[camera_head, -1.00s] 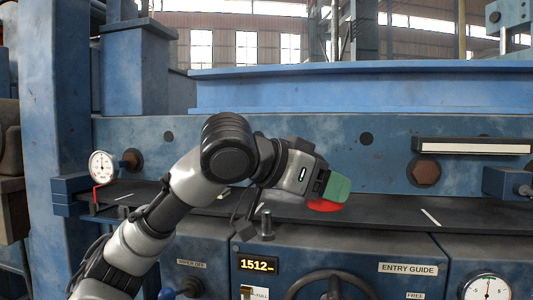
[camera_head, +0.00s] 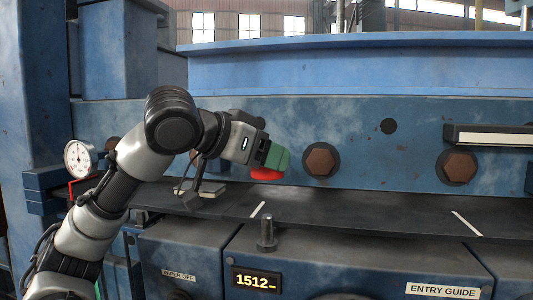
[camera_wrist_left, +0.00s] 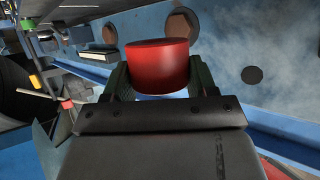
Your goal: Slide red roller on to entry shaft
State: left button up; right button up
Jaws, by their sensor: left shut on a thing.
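The red roller (camera_wrist_left: 158,66) is a short red cylinder held between the fingers of my left gripper (camera_wrist_left: 158,85) in the left wrist view. In the head view my left gripper (camera_head: 277,160) has green fingers, and the red roller (camera_head: 266,174) shows just below them. It is held above the dark shelf, in front of the blue machine wall. A short upright metal shaft (camera_head: 267,232) stands on the front edge of the machine, below the roller in the picture. Whether it is the entry shaft is not labelled. My right gripper is not in view.
Hexagonal bolts (camera_head: 321,160) stick out of the blue wall. A dark shelf (camera_head: 370,212) with white marks runs along it. A dial gauge (camera_head: 78,158) is at the left. A display (camera_head: 256,280) and an "ENTRY GUIDE" label (camera_head: 442,290) are on the front.

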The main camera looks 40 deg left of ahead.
aim_at(254, 174)
pick_arm(q)
notch_tip(254, 174, down, 3)
jog(key=shift+a+f+b, duration=0.1)
jog(key=shift+b, duration=0.95)
jog(key=shift+f+b, duration=0.25)
jog(key=shift+b, duration=0.05)
jog(key=shift+f+b, duration=0.7)
jog(key=shift+f, duration=0.3)
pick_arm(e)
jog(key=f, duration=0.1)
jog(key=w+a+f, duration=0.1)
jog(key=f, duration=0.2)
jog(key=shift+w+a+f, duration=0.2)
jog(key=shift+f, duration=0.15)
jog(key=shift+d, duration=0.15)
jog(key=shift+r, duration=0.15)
pick_arm(q)
jog(key=shift+f, duration=0.1)
jog(key=shift+f+b, duration=0.3)
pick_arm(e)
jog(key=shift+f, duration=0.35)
